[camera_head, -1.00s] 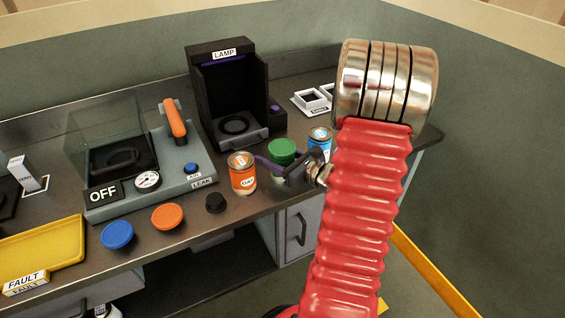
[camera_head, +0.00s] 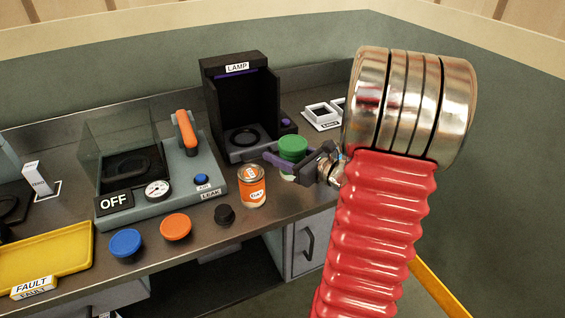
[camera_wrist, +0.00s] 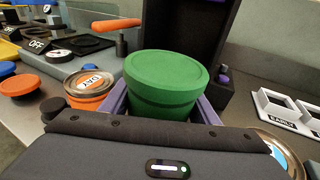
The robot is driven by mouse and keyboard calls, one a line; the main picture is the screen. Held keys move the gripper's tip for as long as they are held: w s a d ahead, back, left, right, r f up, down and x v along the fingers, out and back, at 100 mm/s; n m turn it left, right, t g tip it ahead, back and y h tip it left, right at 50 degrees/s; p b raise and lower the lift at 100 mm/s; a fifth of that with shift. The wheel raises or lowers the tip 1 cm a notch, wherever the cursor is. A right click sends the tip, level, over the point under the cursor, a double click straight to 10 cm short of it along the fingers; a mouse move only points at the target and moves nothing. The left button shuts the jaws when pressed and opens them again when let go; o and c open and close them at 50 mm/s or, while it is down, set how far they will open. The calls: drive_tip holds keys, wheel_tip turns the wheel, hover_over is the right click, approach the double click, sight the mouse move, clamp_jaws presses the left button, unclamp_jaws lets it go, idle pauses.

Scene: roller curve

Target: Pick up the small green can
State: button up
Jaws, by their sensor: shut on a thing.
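The small green can (camera_head: 293,146) has a green lid and stands near the right part of the bench, in front of the lamp box. My gripper (camera_head: 284,160) is shut around it, with one purple finger on each side. In the wrist view the green can (camera_wrist: 165,85) fills the middle between the purple fingers (camera_wrist: 165,105). Its lower part is hidden by my gripper body, so I cannot tell whether its base touches the bench.
An orange can (camera_head: 252,186) stands just left of the green one. A blue can (camera_wrist: 286,155) is partly seen at lower right in the wrist view. The black lamp box (camera_head: 240,105) stands behind. The leak tester (camera_head: 185,190), loose lids (camera_head: 126,243) and yellow tray (camera_head: 50,252) lie left.

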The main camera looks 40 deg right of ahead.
sight(282, 138)
drive_tip(key=shift+r, duration=1.95)
